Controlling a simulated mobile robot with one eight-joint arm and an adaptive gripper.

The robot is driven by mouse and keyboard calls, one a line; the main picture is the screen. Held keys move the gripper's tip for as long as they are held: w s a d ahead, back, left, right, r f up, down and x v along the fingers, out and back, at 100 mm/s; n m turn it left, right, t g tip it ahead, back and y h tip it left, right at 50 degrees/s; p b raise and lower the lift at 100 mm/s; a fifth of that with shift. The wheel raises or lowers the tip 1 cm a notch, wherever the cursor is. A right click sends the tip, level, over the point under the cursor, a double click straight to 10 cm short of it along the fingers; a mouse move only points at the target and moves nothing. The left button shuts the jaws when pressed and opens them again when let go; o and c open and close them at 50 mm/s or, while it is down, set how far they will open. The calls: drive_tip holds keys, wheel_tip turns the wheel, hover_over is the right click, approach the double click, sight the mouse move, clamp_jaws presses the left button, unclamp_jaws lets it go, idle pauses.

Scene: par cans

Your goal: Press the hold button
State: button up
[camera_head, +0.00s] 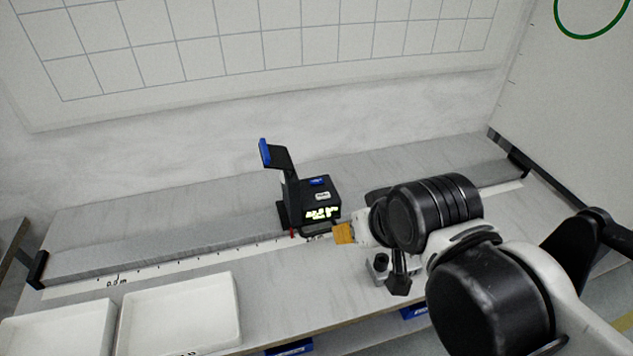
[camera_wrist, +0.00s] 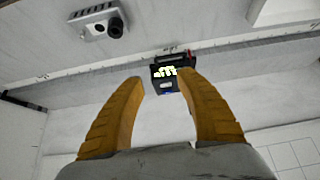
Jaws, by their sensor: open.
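A black device (camera_head: 313,198) stands on the long grey rail in the head view. It has a lit yellowish display (camera_head: 321,213), a small white button or label (camera_head: 322,195) and a blue button (camera_head: 318,181) on top. I cannot read which one is the hold button. My gripper (camera_head: 343,233) is just right of and in front of the device, its orange fingers partly hidden by my wrist. In the wrist view my gripper (camera_wrist: 161,80) is open and empty. The device (camera_wrist: 172,74) shows beyond the fingertips, its right side partly covered by the right finger.
A blue-tipped paddle (camera_head: 265,152) rises from the device's left. A small grey fixture with a black knob (camera_wrist: 114,26) stands on the bench near my wrist. Two white trays (camera_head: 180,312) (camera_head: 62,330) sit at front left. The rail (camera_head: 150,240) is clear left of the device.

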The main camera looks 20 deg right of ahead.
clamp_jaws()
idle(1.1)
